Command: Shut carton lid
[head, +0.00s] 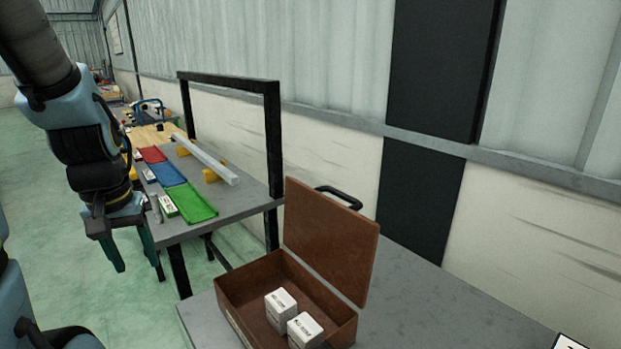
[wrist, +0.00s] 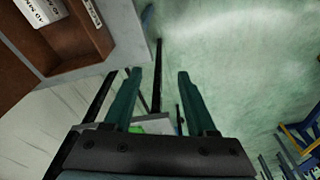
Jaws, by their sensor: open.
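The brown carton (head: 247,289) sits on the near grey table, and its lid (head: 330,239) stands open, roughly upright along the back side. Two small white boxes (head: 281,306) lie inside. My gripper (head: 133,262) hangs at the left in the head view, clear of the carton and apart from the lid. In the wrist view my gripper (wrist: 156,75) has its two green fingers spread with nothing between them. Part of the carton (wrist: 85,38) shows there at the upper left, with white boxes in it.
A second table (head: 240,206) behind holds red, blue and green trays (head: 188,202) and a long pale bar (head: 208,160). A black frame (head: 273,150) rises at its end. Bare tabletop (head: 430,305) lies right of the carton. Green floor is open at left.

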